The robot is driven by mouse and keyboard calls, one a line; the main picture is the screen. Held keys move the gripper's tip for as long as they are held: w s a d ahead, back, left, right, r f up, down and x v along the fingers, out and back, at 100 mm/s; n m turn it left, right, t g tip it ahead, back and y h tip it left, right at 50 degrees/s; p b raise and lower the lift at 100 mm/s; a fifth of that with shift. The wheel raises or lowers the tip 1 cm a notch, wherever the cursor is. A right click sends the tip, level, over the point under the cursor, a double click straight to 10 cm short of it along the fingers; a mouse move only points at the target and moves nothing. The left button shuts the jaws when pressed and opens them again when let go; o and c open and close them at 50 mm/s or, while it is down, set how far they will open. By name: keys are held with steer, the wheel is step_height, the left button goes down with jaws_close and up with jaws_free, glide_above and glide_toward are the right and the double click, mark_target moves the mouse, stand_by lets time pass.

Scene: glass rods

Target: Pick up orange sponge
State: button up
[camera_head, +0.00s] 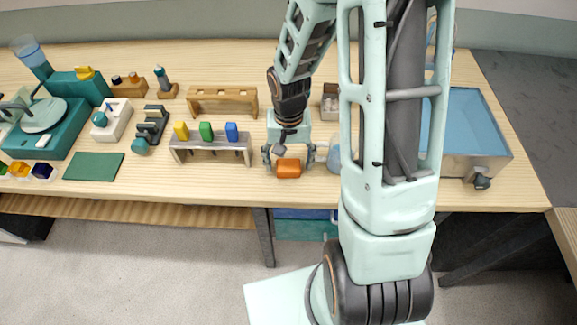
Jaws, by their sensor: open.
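The orange sponge (288,168) lies on the wooden table near its front edge, small and block-shaped. My gripper (287,163) is over it, pointing down, with its two dark fingers spread. One finger is at the left of the sponge and the other at the right. The gripper looks open. I cannot tell whether the fingers touch the sponge or how far down they reach.
A grey rack (210,147) with yellow, green and blue blocks stands left of my gripper. A wooden rack (222,95) is behind it. A blue-topped basin (470,125) is at the right. A green mat (93,166) lies left. My arm hides part of the table.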

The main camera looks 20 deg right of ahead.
steer(key=shift+f, duration=0.65)
steer(key=shift+c, duration=0.2)
steer(key=c, duration=1)
